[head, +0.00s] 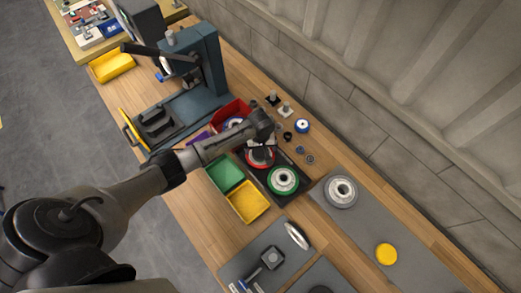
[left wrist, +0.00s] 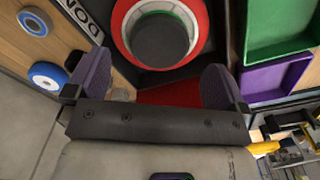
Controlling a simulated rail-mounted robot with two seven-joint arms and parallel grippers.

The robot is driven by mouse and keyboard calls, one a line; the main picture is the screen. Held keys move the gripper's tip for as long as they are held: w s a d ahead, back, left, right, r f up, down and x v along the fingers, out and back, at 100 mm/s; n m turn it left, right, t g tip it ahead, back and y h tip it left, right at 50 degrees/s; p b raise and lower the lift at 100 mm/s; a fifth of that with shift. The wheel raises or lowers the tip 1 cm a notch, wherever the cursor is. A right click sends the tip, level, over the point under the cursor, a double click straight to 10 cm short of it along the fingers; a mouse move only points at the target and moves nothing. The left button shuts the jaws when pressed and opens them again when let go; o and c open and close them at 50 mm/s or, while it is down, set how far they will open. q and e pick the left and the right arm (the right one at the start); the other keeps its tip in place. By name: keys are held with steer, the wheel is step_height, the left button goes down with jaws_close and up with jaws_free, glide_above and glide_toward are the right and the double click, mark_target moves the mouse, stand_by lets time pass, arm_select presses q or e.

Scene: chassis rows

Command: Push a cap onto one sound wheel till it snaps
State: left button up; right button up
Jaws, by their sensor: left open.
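A red-rimmed wheel (head: 260,157) stands in a dark tray by my left gripper (head: 264,128). In the left wrist view the red wheel (left wrist: 199,22) has a pale ring and a dark round centre; I cannot tell if that is a cap. My left gripper's fingers (left wrist: 157,80) are spread and empty, with the wheel just beyond them. A green-rimmed wheel (head: 283,180) is beside it. A grey wheel (head: 341,191) lies on a grey mat, near a yellow disc (head: 386,254) that may be a cap. My right gripper is out of view.
Red (head: 246,105), green (head: 223,172) and yellow (head: 247,202) bins stand around the tray. A blue press (head: 207,62) is at the back. A small blue-and-white wheel (head: 302,126) and small parts lie by the wall. A blue-handled tool (head: 271,258) lies on the front mat.

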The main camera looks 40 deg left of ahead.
arm_select(q)
step_height(320, 180, up, 10)
steer(key=shift+f+p, duration=0.15)
steer(key=shift+p, duration=0.25)
stand_by(0.4)
